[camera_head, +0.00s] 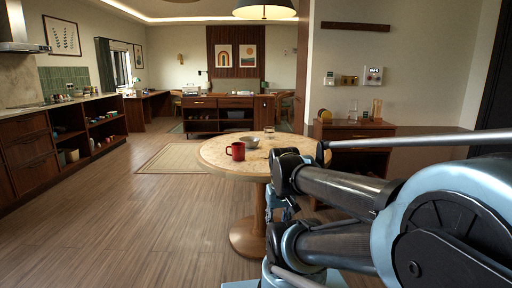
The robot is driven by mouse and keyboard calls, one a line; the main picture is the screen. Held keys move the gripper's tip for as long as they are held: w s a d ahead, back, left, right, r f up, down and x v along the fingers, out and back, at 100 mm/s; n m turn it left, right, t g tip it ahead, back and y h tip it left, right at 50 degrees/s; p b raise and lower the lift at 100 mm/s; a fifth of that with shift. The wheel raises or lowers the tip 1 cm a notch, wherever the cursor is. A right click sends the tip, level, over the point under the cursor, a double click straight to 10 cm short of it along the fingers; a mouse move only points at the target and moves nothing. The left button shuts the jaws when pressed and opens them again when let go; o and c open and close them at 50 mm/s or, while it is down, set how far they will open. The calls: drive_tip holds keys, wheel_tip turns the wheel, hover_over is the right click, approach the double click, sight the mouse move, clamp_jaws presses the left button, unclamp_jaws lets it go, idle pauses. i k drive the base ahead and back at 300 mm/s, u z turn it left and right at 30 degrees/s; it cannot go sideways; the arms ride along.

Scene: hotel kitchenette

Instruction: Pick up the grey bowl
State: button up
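A small grey bowl (249,142) sits on the round table (215,157), near the middle of its top. A red mug (236,151) stands just in front of the bowl and to its left. My arm comes in from the right and reaches toward the table. Nothing shows in contact with the bowl.
A clear glass (269,132) stands on the table behind the bowl, to its right. A wooden cabinet (352,130) is against the right wall. Counter drawers (28,150) line the left. The wooden floor (130,225) to the left is clear.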

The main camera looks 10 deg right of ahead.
sight(249, 143)
drive_tip(key=u, duration=0.45)
drive_tip(key=i, duration=1.35)
drive_tip(key=u, duration=0.35)
